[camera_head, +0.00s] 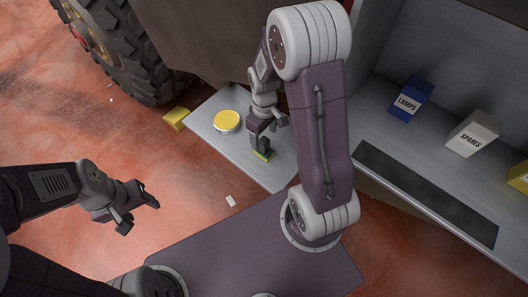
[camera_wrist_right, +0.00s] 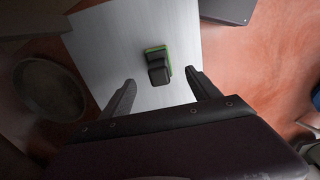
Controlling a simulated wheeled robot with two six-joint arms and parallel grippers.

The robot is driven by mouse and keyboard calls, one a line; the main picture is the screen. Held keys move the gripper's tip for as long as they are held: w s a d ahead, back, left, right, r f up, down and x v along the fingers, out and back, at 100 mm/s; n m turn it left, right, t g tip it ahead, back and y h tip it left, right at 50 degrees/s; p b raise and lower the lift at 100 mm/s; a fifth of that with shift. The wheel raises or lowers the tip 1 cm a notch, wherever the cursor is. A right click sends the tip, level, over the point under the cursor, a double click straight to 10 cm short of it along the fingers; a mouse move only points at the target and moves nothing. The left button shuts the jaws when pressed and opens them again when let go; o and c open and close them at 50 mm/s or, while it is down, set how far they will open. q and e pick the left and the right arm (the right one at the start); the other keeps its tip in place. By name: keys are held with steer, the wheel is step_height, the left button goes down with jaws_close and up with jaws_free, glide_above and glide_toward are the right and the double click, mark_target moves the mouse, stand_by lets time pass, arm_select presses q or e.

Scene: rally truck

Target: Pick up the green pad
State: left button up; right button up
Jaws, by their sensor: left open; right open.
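The green pad (camera_head: 264,156) lies on a pale grey board (camera_head: 285,172), with a dark block-shaped part on top of it. My right gripper (camera_head: 269,137) is above the pad, pointing down, open and empty. In the right wrist view its two fingers (camera_wrist_right: 160,77) are spread, with the pad between and just beyond their tips. I cannot tell the exact height gap. My left gripper (camera_head: 142,218) is open and empty over the red floor, left of the board.
A round tin with a yellow top (camera_head: 227,121) stands on the board, left of the pad. A yellow block (camera_head: 176,118) sits at the board's left edge. A large tyre (camera_head: 140,70) is behind. A grey shelf at right holds a blue LAMPS box (camera_head: 410,99) and white SPARKS box (camera_head: 472,133).

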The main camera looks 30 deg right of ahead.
mark_target(264, 140)
step_height(264, 140, down, 3)
steer(key=shift+s+r+b, duration=0.1)
steer(key=shift+b, duration=0.45)
steer(key=shift+f, duration=0.6)
steer(key=f+b, duration=0.1)
steer(key=f, duration=0.1)
steer(key=f+b, duration=0.1)
steer(key=f, duration=0.1)
steer(key=shift+w+f, duration=0.2)
steer(key=shift+f, duration=0.2)
steer(key=shift+r, duration=0.1)
steer(key=shift+c, duration=1.2)
jaws_close()
